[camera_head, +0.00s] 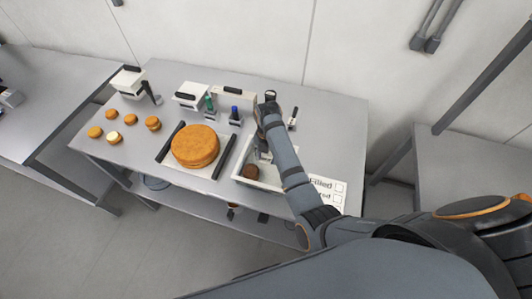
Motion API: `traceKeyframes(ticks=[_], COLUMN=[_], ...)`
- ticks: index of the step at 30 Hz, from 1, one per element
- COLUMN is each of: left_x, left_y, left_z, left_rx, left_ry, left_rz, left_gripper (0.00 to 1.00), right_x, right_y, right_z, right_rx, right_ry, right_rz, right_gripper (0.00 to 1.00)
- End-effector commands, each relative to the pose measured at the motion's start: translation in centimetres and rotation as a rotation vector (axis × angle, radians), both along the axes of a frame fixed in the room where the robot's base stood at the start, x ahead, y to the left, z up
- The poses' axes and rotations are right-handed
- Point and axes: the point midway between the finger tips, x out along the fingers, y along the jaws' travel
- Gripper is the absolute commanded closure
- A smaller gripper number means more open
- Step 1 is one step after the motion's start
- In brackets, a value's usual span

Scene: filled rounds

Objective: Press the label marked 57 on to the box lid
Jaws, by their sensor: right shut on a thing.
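My right arm reaches in from the right, and its gripper (262,153) points down over an open white box (247,182) at the table's front. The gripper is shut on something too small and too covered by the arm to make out. A brown round thing (251,171) lies inside the box, below and left of the fingers. I cannot make out a label marked 57 or a separate lid. My left gripper is not in view.
Large orange-brown rounds (195,146) sit on a white board left of the box, beside dark bars. Several small rounds (112,137) lie at the far left. White holders, green and blue-topped items (235,112) stand behind. A printed white card (325,189) lies right of the box.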

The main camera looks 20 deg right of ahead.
Motion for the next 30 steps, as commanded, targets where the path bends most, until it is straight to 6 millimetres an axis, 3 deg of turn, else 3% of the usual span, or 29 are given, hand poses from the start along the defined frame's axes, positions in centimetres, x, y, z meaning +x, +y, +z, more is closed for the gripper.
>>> traceKeyframes(ticks=[5,16,30], left_x=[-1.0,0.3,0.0], left_y=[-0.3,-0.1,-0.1], left_z=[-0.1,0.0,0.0], left_rx=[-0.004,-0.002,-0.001], left_ry=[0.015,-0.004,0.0], left_rz=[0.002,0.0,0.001], left_gripper=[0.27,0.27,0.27], right_x=[0.0,0.0,-0.2], right_y=[0.0,0.0,-0.1], right_z=[0.0,0.0,0.0], right_rx=[0.001,0.0,0.0], right_ry=[-0.001,0.0,0.0], right_rz=[0.0,0.0,0.0], right_gripper=[0.65,0.65,0.65])
